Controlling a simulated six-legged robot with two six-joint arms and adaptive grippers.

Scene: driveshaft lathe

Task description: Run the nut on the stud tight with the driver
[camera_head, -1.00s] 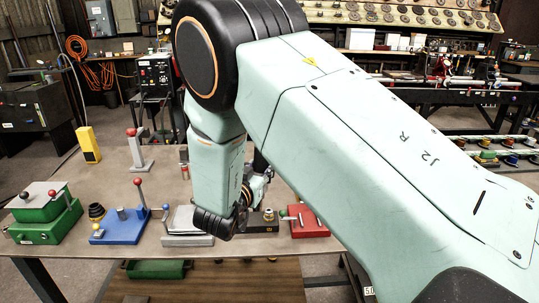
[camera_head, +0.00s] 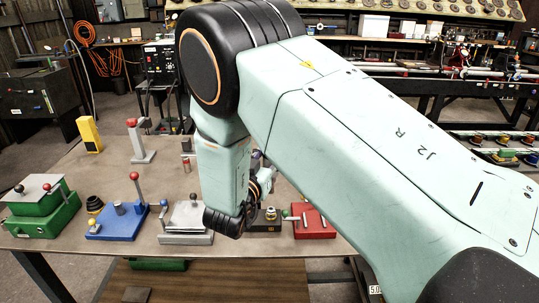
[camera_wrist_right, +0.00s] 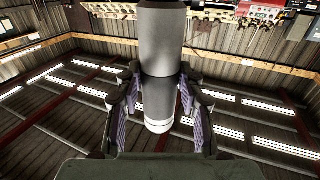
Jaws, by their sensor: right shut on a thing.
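My right gripper (camera_wrist_right: 158,100) is shut on a thick grey cylinder, taken as the driver (camera_wrist_right: 162,40), which runs between its fingers in the right wrist view. Its lower end is pale with light bands. In the head view my right arm comes in from the right and reaches down over the bench; its gripper (camera_head: 265,183) shows only partly behind the wrist. A small brass-coloured piece, perhaps the nut on the stud (camera_head: 270,213), stands upright on a dark block (camera_head: 264,227) just below the gripper. Whether the driver touches it is hidden. My left gripper is not in view.
A red fixture (camera_head: 316,225) stands right of the dark block, a grey plate fixture (camera_head: 185,222) left of it. Further left are a blue fixture (camera_head: 117,226) and a green box (camera_head: 42,222). A grey stand with a red knob (camera_head: 139,143) stands behind.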

